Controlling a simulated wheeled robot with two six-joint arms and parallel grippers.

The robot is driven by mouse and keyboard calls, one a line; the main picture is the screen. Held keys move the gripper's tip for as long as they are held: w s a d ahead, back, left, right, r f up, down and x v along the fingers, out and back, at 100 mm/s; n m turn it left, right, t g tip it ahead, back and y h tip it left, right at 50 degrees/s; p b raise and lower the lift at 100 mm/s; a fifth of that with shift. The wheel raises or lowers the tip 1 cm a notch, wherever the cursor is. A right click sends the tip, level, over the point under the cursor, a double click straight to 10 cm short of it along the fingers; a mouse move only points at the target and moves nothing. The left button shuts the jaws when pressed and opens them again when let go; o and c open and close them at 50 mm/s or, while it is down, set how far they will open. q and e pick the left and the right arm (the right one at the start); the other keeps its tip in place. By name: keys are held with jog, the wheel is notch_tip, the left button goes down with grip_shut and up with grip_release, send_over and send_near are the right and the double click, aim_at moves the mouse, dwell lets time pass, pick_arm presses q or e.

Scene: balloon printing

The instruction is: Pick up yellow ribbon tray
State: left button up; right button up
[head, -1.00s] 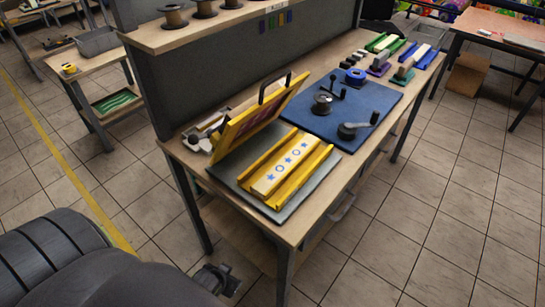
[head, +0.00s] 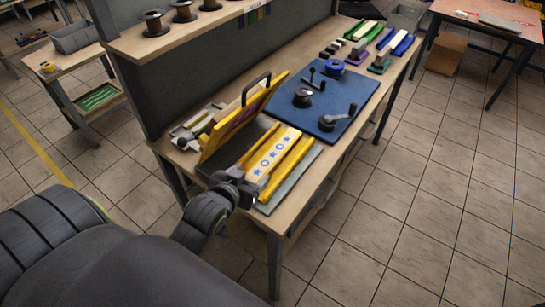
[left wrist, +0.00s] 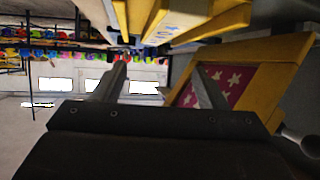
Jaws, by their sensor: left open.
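The yellow ribbon tray (head: 296,155) lies on a grey plate (head: 296,183) at the near end of the bench. It holds a cream strip printed with blue stars and rings. My left gripper (head: 249,182) is at the tray's near end, low by the plate; whether it touches the tray cannot be told. In the left wrist view its two fingers (left wrist: 162,85) are spread with nothing between them, and the tray (left wrist: 205,14) shows along the top edge. My right gripper is out of view.
A raised yellow frame with a black handle (head: 243,116) stands beside the tray, close to my left gripper. A blue mat (head: 343,120) with black reels and a crank lies beyond. Spools stand on the shelf above. Open tiled floor lies to the right.

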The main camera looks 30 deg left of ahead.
aim_at(272, 156)
pick_arm(q)
jog(key=p+x, duration=0.1)
jog(key=x, duration=1.3)
jog(key=shift+w+f+p, duration=0.15)
jog(key=shift+p, duration=0.2)
jog(key=c, duration=1)
